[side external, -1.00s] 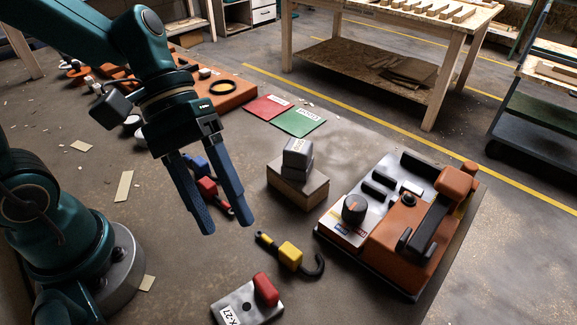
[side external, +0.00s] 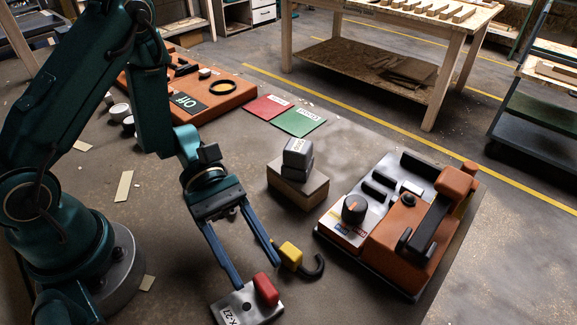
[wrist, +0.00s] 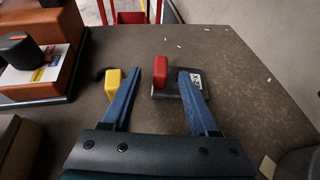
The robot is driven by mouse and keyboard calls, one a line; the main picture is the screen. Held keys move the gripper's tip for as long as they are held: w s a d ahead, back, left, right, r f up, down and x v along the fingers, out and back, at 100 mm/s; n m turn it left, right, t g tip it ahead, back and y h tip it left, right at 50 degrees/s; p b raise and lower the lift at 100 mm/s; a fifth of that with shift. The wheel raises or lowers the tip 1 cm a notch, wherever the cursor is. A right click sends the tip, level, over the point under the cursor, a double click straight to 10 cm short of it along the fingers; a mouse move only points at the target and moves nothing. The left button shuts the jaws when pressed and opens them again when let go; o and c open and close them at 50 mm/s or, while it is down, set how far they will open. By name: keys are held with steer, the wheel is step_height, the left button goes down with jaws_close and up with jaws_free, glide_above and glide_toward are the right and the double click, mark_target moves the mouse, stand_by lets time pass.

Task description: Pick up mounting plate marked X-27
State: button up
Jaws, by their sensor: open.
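The mounting plate marked X-27 (side external: 243,303) is a grey plate with a white label and a red block (side external: 265,289) on top. It lies near the front edge of the table in the side view, and it also shows in the wrist view (wrist: 172,91). My gripper (side external: 254,278) is open, its blue fingers pointing down toward the plate. In the wrist view the red block and plate appear between the fingertips (wrist: 160,80), beyond them, with the right finger covering part of the plate. I cannot tell whether the fingers touch it.
A hook with a yellow block (side external: 290,256) lies close beside the right finger. An orange machine with a dial (side external: 400,235) stands at the right. A wooden block with grey pieces (side external: 297,185) is behind. Red (side external: 268,107) and green (side external: 298,122) cards lie farther back.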

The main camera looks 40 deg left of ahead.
mark_target(262, 281)
steer(key=shift+x, duration=2)
jaws_close()
